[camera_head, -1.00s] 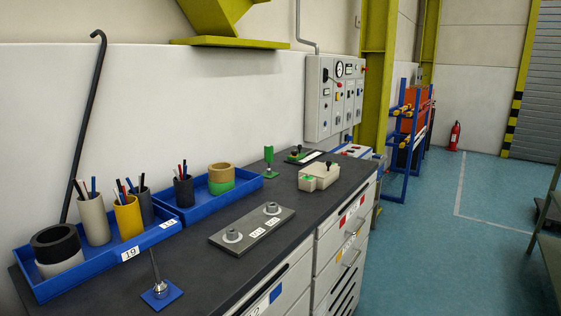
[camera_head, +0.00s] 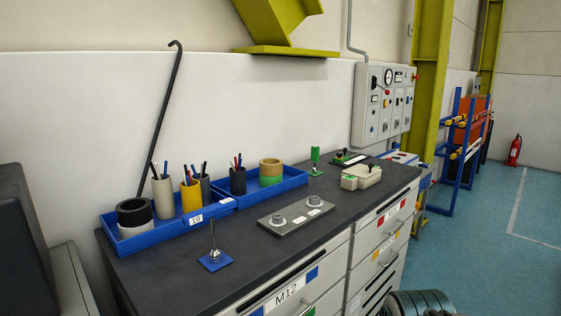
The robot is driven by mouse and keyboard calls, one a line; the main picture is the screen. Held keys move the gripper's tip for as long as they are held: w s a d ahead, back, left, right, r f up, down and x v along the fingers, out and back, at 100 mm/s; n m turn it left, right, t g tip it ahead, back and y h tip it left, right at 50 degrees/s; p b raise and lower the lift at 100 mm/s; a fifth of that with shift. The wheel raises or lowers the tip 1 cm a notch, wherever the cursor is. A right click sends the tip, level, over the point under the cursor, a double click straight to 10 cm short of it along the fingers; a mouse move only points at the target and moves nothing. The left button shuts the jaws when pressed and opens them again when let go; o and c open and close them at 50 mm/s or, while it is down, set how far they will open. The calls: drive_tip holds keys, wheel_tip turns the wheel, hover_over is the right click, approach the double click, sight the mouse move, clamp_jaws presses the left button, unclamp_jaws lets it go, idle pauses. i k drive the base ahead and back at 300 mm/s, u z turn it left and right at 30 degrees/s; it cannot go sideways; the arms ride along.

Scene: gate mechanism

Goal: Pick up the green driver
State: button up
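The green driver (camera_head: 315,155) stands upright on a small green base on the dark workbench top (camera_head: 180,275), near the wall and right of the blue trays. Its upper part is a green cylinder. My gripper is not in view. A ribbed grey-green part at the bottom right edge looks like a piece of my own arm, but no fingers show there.
Blue trays (camera_head: 135,243) hold cups of pens and rolls. A thin rod stands on a blue plate (camera_head: 216,261). A grey plate with two fittings (camera_head: 296,216) and a beige box (camera_head: 361,177) lie nearby. Drawers (camera_head: 290,293) front the bench; blue floor (camera_head: 500,265) is open at right.

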sight(314, 157)
drive_tip(key=z, duration=0.25)
drive_tip(key=k, duration=0.95)
drive_tip(key=z, duration=1.2)
drive_tip(key=i, duration=3.05)
drive_tip(key=u, duration=1.15)
drive_tip(key=i, duration=0.8)
drive_tip(key=u, duration=1)
